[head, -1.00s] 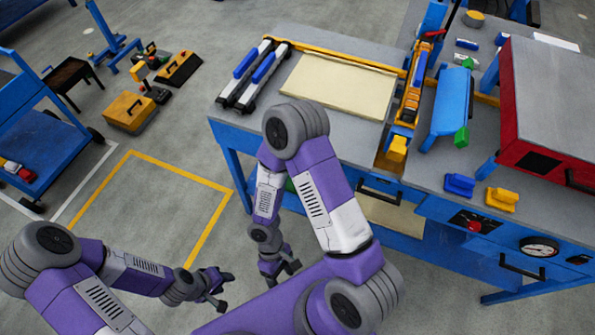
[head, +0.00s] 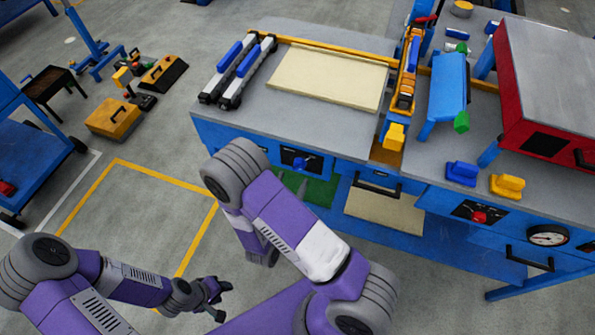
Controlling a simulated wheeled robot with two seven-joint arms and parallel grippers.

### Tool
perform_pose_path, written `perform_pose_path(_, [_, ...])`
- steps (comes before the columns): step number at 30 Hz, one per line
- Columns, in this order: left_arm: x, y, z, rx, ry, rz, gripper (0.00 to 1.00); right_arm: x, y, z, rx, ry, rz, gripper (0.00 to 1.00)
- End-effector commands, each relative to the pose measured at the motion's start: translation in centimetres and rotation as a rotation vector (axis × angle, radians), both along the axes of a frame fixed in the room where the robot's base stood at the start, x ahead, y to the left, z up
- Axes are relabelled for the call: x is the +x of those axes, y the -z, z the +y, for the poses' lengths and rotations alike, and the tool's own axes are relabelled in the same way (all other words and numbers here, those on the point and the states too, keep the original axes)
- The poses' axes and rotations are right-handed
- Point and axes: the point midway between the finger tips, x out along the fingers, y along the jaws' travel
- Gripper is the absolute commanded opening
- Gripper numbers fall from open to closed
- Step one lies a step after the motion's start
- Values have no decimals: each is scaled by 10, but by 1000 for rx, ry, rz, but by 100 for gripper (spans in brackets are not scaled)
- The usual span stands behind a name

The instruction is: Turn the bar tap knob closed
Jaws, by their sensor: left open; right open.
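A blue knob (head: 300,163) sits on a dark plate on the front face of the workbench, below its left part. A red knob (head: 479,217) sits on another dark plate on the front face further right. I cannot tell from the picture which of them is the bar tap knob. My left gripper (head: 222,300) is open and empty over the floor at the bottom, well away from both knobs. My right arm is bent up before the bench, and its gripper is hidden behind my own arm links.
The workbench (head: 262,112) carries clamp bars, a cream panel (head: 330,80), a blue stand (head: 447,95) and a red-sided box (head: 545,100). A round gauge (head: 548,236) and drawer handles are on its front. The yellow-marked floor (head: 140,215) on the left is clear.

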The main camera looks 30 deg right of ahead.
Motion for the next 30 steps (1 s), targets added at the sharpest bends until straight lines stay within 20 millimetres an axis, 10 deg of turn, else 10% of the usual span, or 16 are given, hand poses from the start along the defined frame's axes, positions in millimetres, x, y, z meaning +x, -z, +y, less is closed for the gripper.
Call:
perform_pose_path(20, [0, 8, 0, 0, 0, 0, 43, 32, 0, -38, 2, 3, 2, 66])
perform_pose_path(30, [0, 8, 0, 0, 0, 0, 43, 32, 1, -38, 2, 3, 2, 14])
